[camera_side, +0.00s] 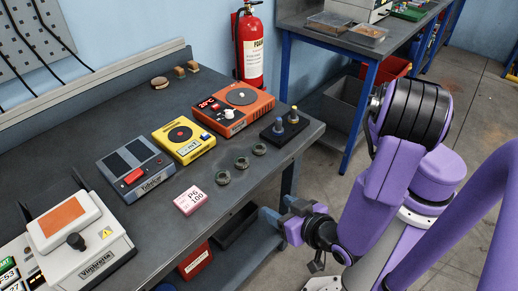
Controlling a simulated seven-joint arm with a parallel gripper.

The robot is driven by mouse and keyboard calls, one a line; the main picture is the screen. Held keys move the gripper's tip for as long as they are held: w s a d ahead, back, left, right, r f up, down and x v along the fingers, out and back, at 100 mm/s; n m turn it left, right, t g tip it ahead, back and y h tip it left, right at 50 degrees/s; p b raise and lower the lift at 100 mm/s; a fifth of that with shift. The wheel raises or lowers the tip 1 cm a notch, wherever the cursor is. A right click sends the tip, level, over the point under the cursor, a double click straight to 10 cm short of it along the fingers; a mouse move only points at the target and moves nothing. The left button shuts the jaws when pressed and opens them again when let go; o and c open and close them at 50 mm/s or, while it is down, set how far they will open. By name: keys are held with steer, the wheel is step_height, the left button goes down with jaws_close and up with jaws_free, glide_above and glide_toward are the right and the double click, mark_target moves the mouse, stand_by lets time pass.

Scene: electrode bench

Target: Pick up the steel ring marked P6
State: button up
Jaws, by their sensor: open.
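Three small dark ring-shaped pieces lie in a row on the bench top: a near ring (223,177), a middle ring (241,163) and a far ring (259,149). Any marks on them are too small to read, so I cannot tell which is P6. A pink-edged card (190,200) reading "P6 100" lies to the left of the near ring. My gripper (273,217) is at the bench's front edge, right of and below the rings in the picture, apart from them. It is open, and I see nothing held.
A black stand with two upright posts (285,128) is near the bench's right end. Behind the rings sit a yellow device (184,141), an orange device (236,108) and a grey device (136,168). A fire extinguisher (249,45) is behind.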

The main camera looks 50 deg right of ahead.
steer(key=d+r+m+t+h, duration=0.1)
steer(key=d+r+t+h, duration=0.15)
steer(key=d, duration=0.25)
steer(key=h, duration=0.1)
glide_toward(260, 150)
steer(key=shift+w+d+f+t, duration=0.25)
steer(key=shift+w+d+f, duration=0.25)
steer(key=shift+w+d, duration=0.3)
steer(key=shift+a+x, duration=0.2)
steer(key=shift+x, duration=3.1)
steer(key=shift+w+r, duration=0.1)
steer(key=shift+r, duration=0.05)
steer(key=shift+c, duration=0.3)
steer(key=c, duration=0.8)
